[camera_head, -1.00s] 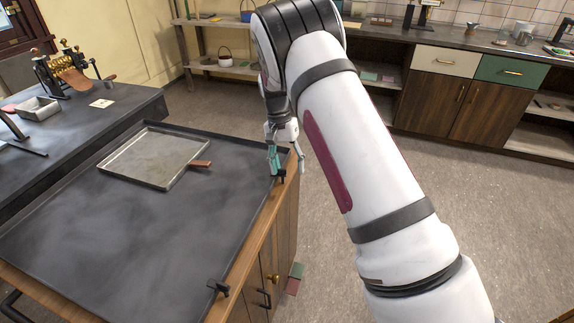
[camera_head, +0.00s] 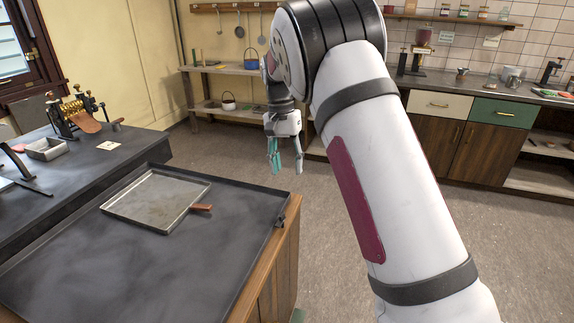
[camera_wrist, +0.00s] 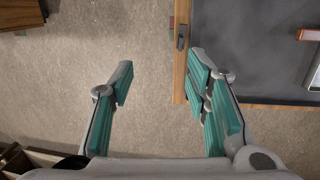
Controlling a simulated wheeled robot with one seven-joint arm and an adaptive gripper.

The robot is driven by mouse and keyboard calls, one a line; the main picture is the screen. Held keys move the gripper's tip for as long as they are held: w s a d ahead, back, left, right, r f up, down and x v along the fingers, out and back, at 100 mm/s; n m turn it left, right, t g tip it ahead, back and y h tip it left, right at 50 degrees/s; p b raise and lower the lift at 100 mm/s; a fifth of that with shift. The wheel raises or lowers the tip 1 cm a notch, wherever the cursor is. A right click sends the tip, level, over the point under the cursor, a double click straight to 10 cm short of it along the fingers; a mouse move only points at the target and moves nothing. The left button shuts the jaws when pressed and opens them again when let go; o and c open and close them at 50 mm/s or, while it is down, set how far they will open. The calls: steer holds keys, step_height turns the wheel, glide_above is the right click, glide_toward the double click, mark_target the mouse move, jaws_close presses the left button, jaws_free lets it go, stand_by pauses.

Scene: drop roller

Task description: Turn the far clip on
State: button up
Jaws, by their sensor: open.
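The far clip (camera_head: 280,221) is a small dark piece on the right wooden edge of the dark-topped table, near its far corner. In the wrist view the clip (camera_wrist: 181,37) appears long and narrow, lying roughly along the wooden edge. My gripper (camera_head: 286,172), with teal pads, hangs above and beyond the table's far right corner, apart from the clip. Its fingers are spread and empty. In the wrist view my gripper (camera_wrist: 160,75) has bare floor between its fingertips, and the right finger overlaps the table's corner.
A metal tray (camera_head: 157,201) with a brown handle lies on the dark tabletop (camera_head: 150,270). A bench (camera_head: 60,165) with a roller device stands at the left. Shelves and cabinets line the far walls. The floor beyond the table's right edge is clear.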

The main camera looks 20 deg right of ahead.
mark_target(282, 214)
stand_by(0.3)
steer(key=f+n+b, duration=0.1)
steer(key=f+n, duration=0.4)
steer(key=w+f+n+t+b, duration=0.1)
steer(key=f+n, duration=0.5)
steer(key=a+f+n+b, duration=0.1)
steer(key=f+n, duration=0.5)
steer(key=shift+w+f+t+y, duration=0.2)
steer(key=shift+t+y, duration=0.1)
steer(key=shift+t, duration=0.1)
jaws_close()
